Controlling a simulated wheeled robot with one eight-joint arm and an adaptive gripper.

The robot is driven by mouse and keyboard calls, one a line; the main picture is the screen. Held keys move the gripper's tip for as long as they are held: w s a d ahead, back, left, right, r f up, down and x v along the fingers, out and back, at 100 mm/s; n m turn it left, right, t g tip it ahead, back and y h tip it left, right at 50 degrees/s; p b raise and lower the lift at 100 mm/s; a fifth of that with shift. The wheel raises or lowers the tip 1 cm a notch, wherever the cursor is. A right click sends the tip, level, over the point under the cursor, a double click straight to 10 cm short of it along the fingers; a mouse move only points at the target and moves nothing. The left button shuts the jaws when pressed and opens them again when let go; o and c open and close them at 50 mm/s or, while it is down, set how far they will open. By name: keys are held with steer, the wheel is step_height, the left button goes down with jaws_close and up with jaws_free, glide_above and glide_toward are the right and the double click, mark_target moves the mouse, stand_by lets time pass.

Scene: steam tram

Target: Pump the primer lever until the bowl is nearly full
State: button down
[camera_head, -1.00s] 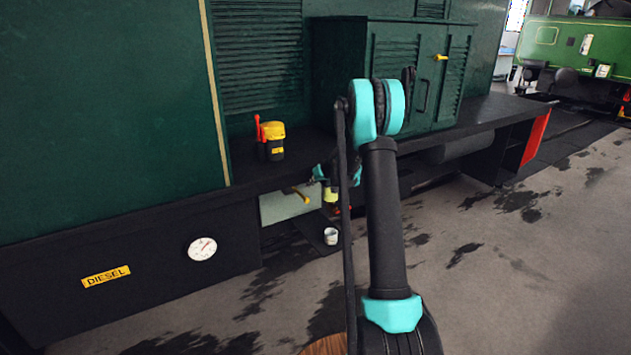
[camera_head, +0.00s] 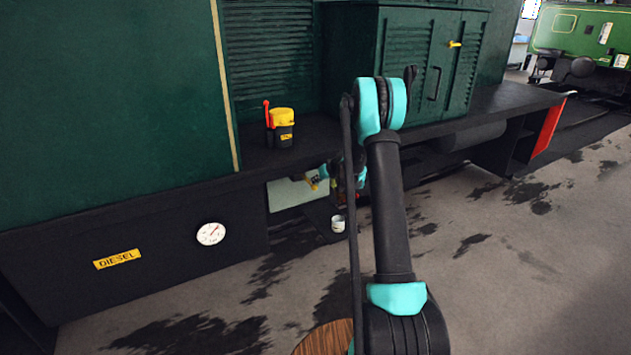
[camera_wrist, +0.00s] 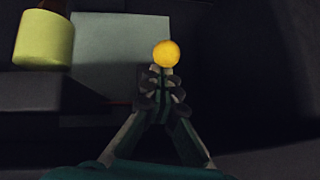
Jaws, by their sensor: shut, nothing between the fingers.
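The lever's yellow round knob (camera_wrist: 166,53) is right at my fingertips in the wrist view. My gripper (camera_wrist: 164,80) is shut with nothing between its fingers, and its tips point at the knob. Whether they touch it I cannot tell. A yellow-green cylinder (camera_wrist: 43,40), which looks like the bowl, is at the upper left of the wrist view; its fill level cannot be read. In the head view the yellow lever (camera_head: 312,184) shows below the running board, close to my gripper. My arm hides most of the bowl there.
A white cup (camera_head: 338,224) stands below the lever on a dark step. A yellow and black can with a red part (camera_head: 280,127) stands on the running board (camera_head: 300,155). A round gauge (camera_head: 211,234) and a DIESEL plate (camera_head: 117,259) are at the left. The floor at the right is clear.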

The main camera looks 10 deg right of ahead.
step_height(320, 180, down, 2)
steer(key=shift+s+f+t, duration=0.1)
steer(key=shift+s+t, duration=0.05)
steer(key=shift+t, duration=0.25)
steer(key=shift+f, duration=2.4)
